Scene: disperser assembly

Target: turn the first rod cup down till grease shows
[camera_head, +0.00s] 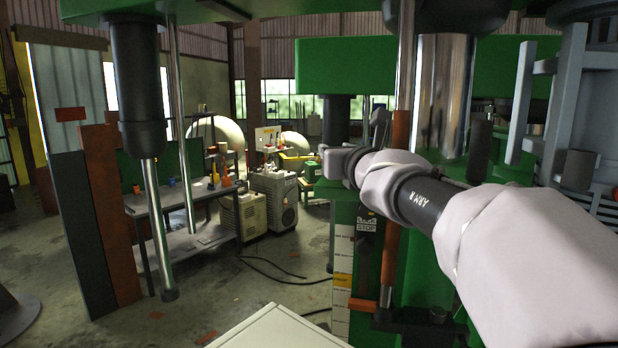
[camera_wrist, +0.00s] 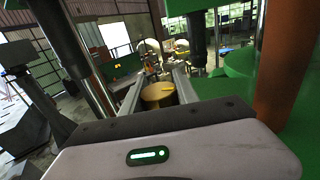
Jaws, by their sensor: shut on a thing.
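In the wrist view my gripper (camera_wrist: 158,88) reaches away from the camera with two pale fingers, one on each side of a yellow round-topped cup (camera_wrist: 158,95). The gripper is shut on this cup, whose lower part is dark and partly hidden by my gripper body. No grease can be made out at it. In the head view my arm reaches in from the right to a dark wrist end (camera_head: 338,163) in front of the green machine; the fingers and cup are hidden there.
A thick chrome column (camera_head: 443,95) and a rust-brown pipe (camera_head: 391,245) stand close by my arm. A chrome rod (camera_head: 156,225) hangs at left.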

